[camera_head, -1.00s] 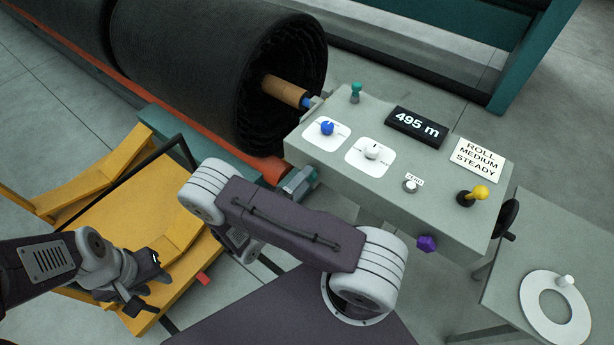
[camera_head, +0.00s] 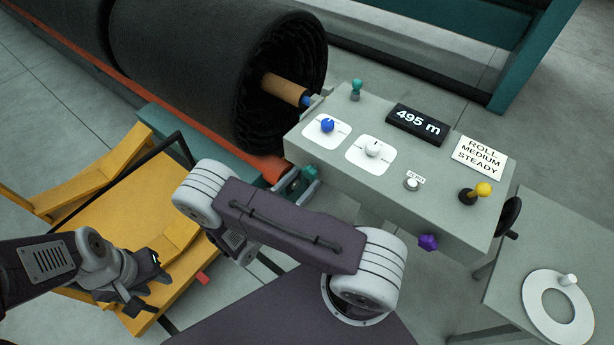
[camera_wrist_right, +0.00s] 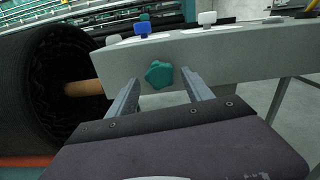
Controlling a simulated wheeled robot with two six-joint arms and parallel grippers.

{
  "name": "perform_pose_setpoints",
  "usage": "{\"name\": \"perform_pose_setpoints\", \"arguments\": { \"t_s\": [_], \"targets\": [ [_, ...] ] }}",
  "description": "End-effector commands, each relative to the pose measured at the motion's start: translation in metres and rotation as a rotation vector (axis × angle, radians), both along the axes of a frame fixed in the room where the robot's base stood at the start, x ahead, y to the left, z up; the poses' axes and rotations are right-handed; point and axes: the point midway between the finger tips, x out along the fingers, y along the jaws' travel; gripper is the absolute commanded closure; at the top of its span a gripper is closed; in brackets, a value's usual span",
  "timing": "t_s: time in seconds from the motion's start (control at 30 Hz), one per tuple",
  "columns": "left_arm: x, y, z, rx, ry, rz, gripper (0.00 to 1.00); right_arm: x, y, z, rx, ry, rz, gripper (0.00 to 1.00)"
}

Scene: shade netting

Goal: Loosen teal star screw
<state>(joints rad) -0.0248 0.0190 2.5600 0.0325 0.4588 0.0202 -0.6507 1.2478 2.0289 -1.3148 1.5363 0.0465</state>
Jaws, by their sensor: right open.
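The teal star screw (camera_wrist_right: 159,74) is on the front face of the grey control box, in the middle of the right wrist view. My right gripper (camera_wrist_right: 160,82) is open, with one finger to each side of the screw in that view. I cannot tell whether the fingertips reach around it or stop just short. In the head view the screw (camera_head: 309,172) shows small at the box's left end, beside the right gripper and partly hidden by it. My left gripper (camera_head: 143,287) is over the yellow frame, away from the box; its jaw opening is unclear.
The box (camera_head: 330,160) carries a blue knob (camera_head: 327,125), white knobs, a yellow lever (camera_head: 483,188), a teal-topped knob (camera_head: 356,86) and a purple star knob (camera_head: 428,242). A black netting roll (camera_head: 200,70) is left of it. A side table (camera_head: 540,240) stands right.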

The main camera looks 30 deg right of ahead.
Motion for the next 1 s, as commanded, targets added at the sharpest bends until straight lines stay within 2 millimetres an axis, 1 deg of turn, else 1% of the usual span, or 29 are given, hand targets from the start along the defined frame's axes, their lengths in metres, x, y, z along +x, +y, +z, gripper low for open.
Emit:
{"name": "perform_pose_setpoints", "arguments": {
  "t_s": [0.03,0.1,0.37,0.73,0.93,0.97,1.0],
  "targets": [
    [0.0,0.0,-0.002,0.0,0.0,0.0,0.64,0.0,0.0,-0.001,0.02,-0.049,0.0,0.41],
    [0.0,0.0,-0.002,0.0,0.0,0.0,0.64,0.0,0.0,0.0,0.034,-0.082,0.0,0.41],
    [0.0,0.0,-0.001,0.0,0.0,0.0,0.64,0.0,-0.001,0.0,0.033,-0.079,0.0,0.41],
    [0.0,0.0,0.001,0.0,0.0,0.0,0.64,0.009,-0.022,0.001,0.031,-0.078,-0.002,0.41],
    [0.0,0.0,0.001,0.0,0.0,0.0,0.64,0.01,-0.023,0.0,0.032,-0.078,0.0,0.41],
    [0.0,0.0,0.001,0.0,0.0,0.0,0.64,0.01,-0.023,0.0,0.032,-0.078,0.0,0.44],
    [0.0,0.0,0.001,0.0,0.0,0.0,0.64,0.01,-0.023,0.0,0.032,-0.078,0.0,0.55]
  ]
}}
